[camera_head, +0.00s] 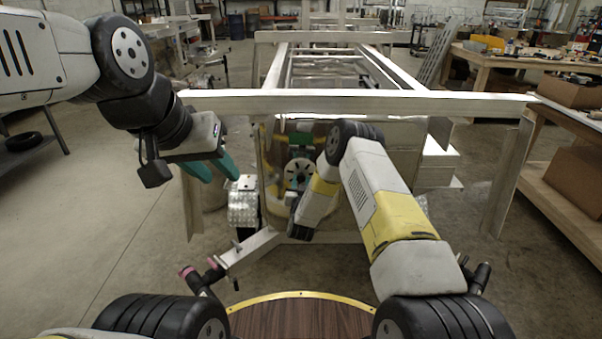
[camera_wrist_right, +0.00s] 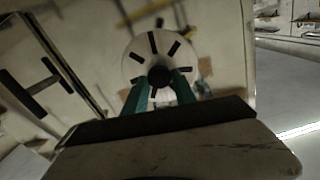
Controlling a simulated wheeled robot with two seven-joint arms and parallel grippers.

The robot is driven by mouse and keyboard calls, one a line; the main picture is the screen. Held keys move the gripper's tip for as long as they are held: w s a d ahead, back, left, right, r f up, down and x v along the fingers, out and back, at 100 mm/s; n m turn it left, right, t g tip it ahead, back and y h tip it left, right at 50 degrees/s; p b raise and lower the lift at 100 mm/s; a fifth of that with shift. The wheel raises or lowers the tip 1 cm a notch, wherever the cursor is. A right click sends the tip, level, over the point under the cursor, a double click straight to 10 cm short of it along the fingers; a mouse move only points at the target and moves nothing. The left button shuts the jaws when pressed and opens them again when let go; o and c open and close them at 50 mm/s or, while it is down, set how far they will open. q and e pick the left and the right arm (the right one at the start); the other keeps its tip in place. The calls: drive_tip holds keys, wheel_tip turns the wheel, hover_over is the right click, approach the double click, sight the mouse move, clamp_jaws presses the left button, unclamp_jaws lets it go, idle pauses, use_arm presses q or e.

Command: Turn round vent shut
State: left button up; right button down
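The round vent (camera_wrist_right: 144,50) is a pale disc with dark radial slots and a dark centre knob (camera_wrist_right: 160,77); it is on an upright panel. The vent also shows in the head view (camera_head: 299,171), partly covered by my right arm. My right gripper (camera_wrist_right: 163,82) points at the vent, with its two teal fingers at either side of the knob. I cannot tell whether they touch it. My left gripper (camera_head: 211,168) is raised left of the trailer front, with its teal fingers apart and empty.
An aluminium trailer frame (camera_head: 350,103) spans the middle, with a crossbar above the vent and a drawbar (camera_head: 245,250) reaching low toward me. Workbenches with boxes (camera_head: 575,90) stand at the right. The floor at the left is mostly open.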

drive_tip(key=shift+m, duration=0.3)
drive_tip(key=m, duration=0.3)
drive_tip(key=shift+d, duration=0.1)
drive_tip(key=m, duration=0.4)
drive_tip(key=shift+f, duration=0.1)
drive_tip(key=m, duration=0.5)
drive_tip(key=shift+d, duration=0.1)
drive_tip(key=shift+f+m, duration=0.1)
drive_tip(key=shift+m, duration=1.7)
drive_tip(key=c, duration=1)
unclamp_jaws()
drive_tip(key=shift+c, duration=0.2)
